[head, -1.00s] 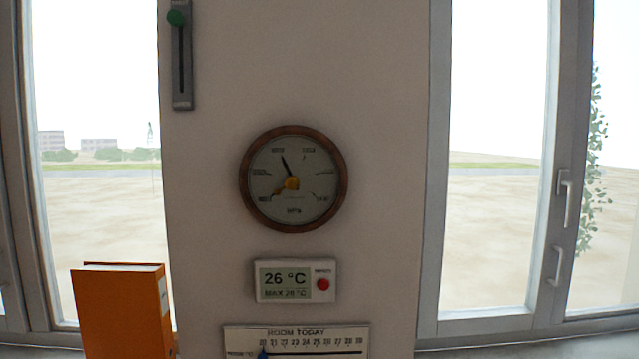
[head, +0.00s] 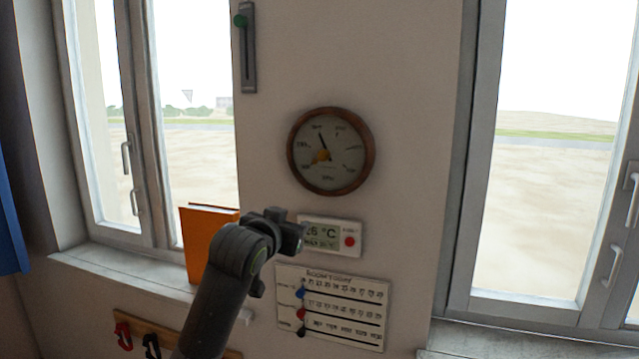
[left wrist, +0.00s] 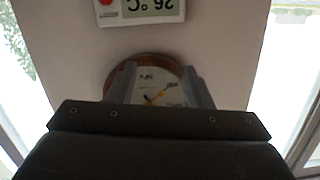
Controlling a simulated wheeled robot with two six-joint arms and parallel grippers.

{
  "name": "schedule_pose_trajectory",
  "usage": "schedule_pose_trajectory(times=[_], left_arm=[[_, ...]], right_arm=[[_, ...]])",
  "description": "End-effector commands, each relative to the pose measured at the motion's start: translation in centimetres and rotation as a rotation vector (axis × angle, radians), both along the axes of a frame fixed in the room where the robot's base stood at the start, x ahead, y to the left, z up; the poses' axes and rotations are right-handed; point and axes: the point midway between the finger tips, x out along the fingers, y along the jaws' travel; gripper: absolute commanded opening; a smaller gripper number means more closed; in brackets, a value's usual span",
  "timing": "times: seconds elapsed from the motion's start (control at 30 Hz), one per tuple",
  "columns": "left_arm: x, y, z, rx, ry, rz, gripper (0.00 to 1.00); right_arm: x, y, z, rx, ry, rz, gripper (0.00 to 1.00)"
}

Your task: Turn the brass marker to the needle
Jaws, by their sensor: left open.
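A round barometer (head: 369,151) with a brown rim and pale dial hangs on the wall between the windows. Its dark needle (head: 323,141) points to the upper left. The brass marker (head: 322,155) at the dial's centre has its pointer toward the lower left, apart from the needle. My left gripper (head: 300,236) is in front of the wall below the barometer, partly over the thermometer display. In the left wrist view, upside down, the open left gripper (left wrist: 162,75) has its two fingers either side of the dial, with the brass marker (left wrist: 154,98) between them. My right gripper is not in view.
A thermometer display (head: 322,236) with a red button sits below the barometer, above a slider chart (head: 350,308). A green-knobbed slider (head: 246,60) is at upper left. An orange binder (head: 198,240) stands on the left sill (head: 120,268). Hooks (head: 123,335) hang below.

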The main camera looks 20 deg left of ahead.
Motion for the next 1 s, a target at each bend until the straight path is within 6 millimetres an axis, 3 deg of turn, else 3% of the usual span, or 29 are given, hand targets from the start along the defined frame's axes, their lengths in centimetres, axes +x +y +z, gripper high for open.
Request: schedule_pose_trajectory(times=[0.03,0.1,0.23,0.33,0.47,1.0], left_arm=[[-1.5,-0.7,4.2,0.01,-0.06,-0.012,0.46],[-3.3,-1.4,7.6,0.018,-0.11,-0.024,0.46],[-5.4,-2.1,10.9,0.027,-0.162,-0.036,0.46],[-5.6,-2.3,11.7,0.029,-0.174,-0.039,0.46],[-4.2,-2.4,11.8,0.027,-0.171,-0.038,0.46],[4.9,-2.7,11.9,0.028,-0.171,-0.038,0.46]], right_arm=[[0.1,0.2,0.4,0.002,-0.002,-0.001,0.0],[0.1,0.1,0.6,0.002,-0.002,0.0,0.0],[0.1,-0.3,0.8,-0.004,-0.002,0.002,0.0],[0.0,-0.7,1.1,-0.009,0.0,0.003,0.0],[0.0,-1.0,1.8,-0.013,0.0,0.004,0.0],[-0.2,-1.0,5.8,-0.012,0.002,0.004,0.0]])
